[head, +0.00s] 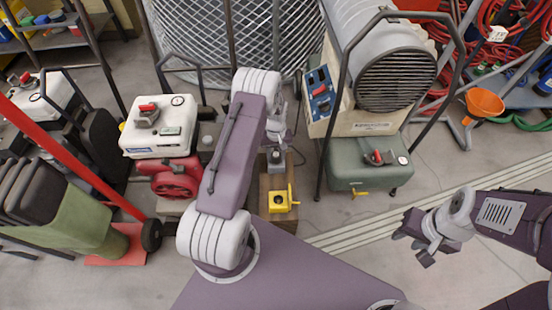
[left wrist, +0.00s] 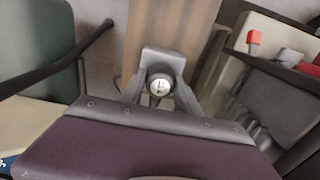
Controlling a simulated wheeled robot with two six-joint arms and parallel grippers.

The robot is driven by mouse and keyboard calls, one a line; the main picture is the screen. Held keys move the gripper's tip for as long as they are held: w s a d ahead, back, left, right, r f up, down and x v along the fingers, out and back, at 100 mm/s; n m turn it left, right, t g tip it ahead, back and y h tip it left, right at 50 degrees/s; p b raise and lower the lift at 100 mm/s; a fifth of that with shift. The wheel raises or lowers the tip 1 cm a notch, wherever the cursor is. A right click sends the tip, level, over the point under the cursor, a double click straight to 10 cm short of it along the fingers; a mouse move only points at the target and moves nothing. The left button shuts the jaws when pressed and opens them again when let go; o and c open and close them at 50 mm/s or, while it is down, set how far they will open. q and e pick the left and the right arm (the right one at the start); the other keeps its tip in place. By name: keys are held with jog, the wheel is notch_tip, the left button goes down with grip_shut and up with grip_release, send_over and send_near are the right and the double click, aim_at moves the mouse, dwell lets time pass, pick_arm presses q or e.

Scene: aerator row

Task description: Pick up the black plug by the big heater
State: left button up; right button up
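The big heater (head: 395,80) stands upper right in the head view, a grey drum with a dark grille above a green tank (head: 365,165). My left gripper (head: 276,150) points down left of it, over a wooden block, by a small grey fitting (head: 276,160). In the left wrist view a round piece (left wrist: 160,86) with a pale face and dark rim lies between my left gripper's fingers (left wrist: 162,75). I cannot tell whether they touch it, or whether it is the black plug. My right gripper (head: 418,243) hangs empty at the right, fingers apart.
A yellow fitting (head: 281,199) sits on the wooden block (head: 270,185), just in front of the grey one. A white-and-red engine unit (head: 160,130) stands left, and the heater's dark tube frame (head: 335,110) right. Bare floor (head: 480,160) lies at the right.

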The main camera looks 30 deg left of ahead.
aim_at(276, 154)
pick_arm(q)
grip_shut()
notch_tip(276, 154, up, 5)
jog(key=p, duration=0.3)
jog(key=shift+f, duration=0.2)
jog(key=s+d+r+p, duration=0.5)
jog(key=s+d+r, duration=0.1)
jog(key=s, duration=0.3)
jog(key=shift+s+d+r, duration=0.2)
jog(key=shift+s+d, duration=0.05)
jog(key=shift+d, duration=0.15)
jog(key=shift+f+b, duration=0.65)
jog(key=shift+f, duration=0.3)
